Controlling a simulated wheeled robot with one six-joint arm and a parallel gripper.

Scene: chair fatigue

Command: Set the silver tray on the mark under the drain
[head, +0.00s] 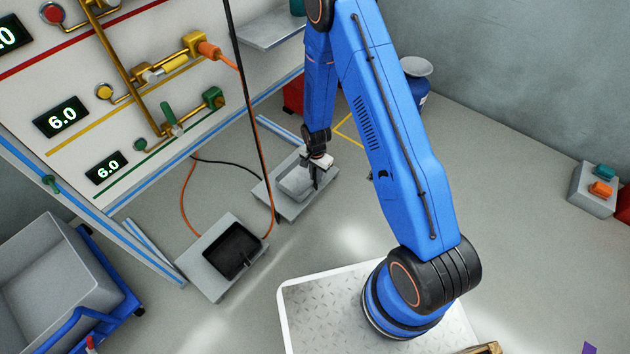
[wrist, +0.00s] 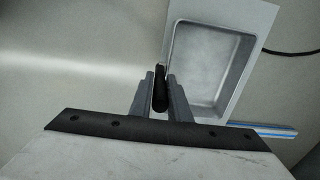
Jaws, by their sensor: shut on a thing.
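The silver tray (head: 294,183) is a shallow rectangular pan on a grey slab low near the floor, in front of the panel. The wrist view shows its pale hollow inside (wrist: 207,66) to the right of the fingers. My gripper (head: 317,176) is at the tray's right side, pointing down. In the wrist view my gripper (wrist: 160,88) is shut on a short black grip at the tray's edge. I cannot tell whether the tray is lifted off the slab. A yellow outline (head: 346,130) shows on the floor behind my arm, partly hidden. I cannot pick out the drain for certain.
A black tray (head: 233,250) sits on another grey slab to the left. An orange hose (head: 184,200) and dark cables hang close by. A grey bin (head: 50,270) on a blue cart stands at left. A blue container (head: 417,85) stands behind my arm. Floor at right is mostly clear.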

